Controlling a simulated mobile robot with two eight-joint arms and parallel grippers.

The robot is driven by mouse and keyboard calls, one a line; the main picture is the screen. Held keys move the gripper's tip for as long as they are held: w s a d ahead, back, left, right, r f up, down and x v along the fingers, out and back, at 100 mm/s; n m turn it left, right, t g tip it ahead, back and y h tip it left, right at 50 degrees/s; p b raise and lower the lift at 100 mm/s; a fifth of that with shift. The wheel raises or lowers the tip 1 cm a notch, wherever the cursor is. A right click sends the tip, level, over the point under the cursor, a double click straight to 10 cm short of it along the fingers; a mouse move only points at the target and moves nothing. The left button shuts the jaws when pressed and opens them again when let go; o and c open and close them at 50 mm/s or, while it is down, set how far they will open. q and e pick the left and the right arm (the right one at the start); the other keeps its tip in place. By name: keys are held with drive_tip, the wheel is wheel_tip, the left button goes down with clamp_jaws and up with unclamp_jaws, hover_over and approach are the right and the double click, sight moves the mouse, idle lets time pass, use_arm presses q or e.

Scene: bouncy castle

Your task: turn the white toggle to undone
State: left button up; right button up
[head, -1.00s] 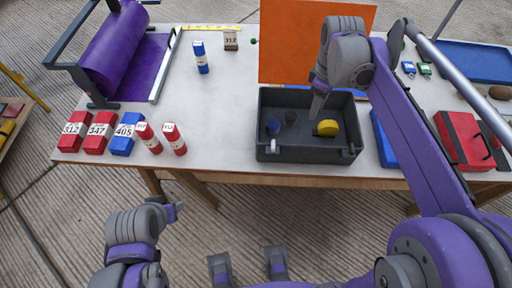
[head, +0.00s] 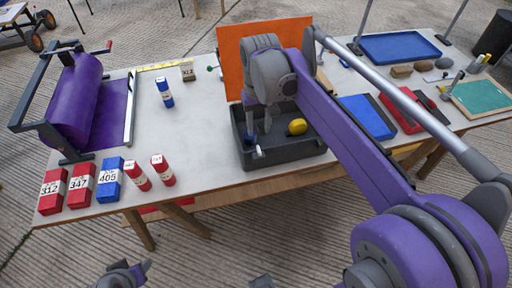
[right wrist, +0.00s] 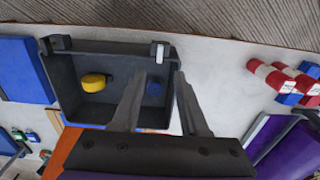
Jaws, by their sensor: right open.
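The white toggle (head: 260,152) sits at the front wall of the dark grey bin (head: 300,154). In the right wrist view the toggle (right wrist: 160,52) shows at the bin's rim, beyond my fingertips. My right gripper (head: 259,130) hangs over the left part of the bin, close behind the toggle. In the right wrist view it (right wrist: 160,80) is open and empty, its fingers pointing toward the toggle with a gap left. My left gripper (head: 130,274) is partly cut off at the bottom edge, away from the table; its jaws are unclear.
The bin holds a yellow knob (head: 297,127) and a blue one (right wrist: 154,88). An orange panel (head: 230,60) stands behind it. A blue tray (head: 368,117) lies to its right. Red and blue blocks and a purple roller (head: 75,100) are at the left.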

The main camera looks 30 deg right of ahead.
sight(259, 149)
wheel_tip(259, 149, down, 9)
drive_tip(key=shift+f+b, duration=0.15)
drive_tip(key=shift+b, duration=0.2)
drive_tip(key=shift+c, duration=0.3)
clamp_jaws()
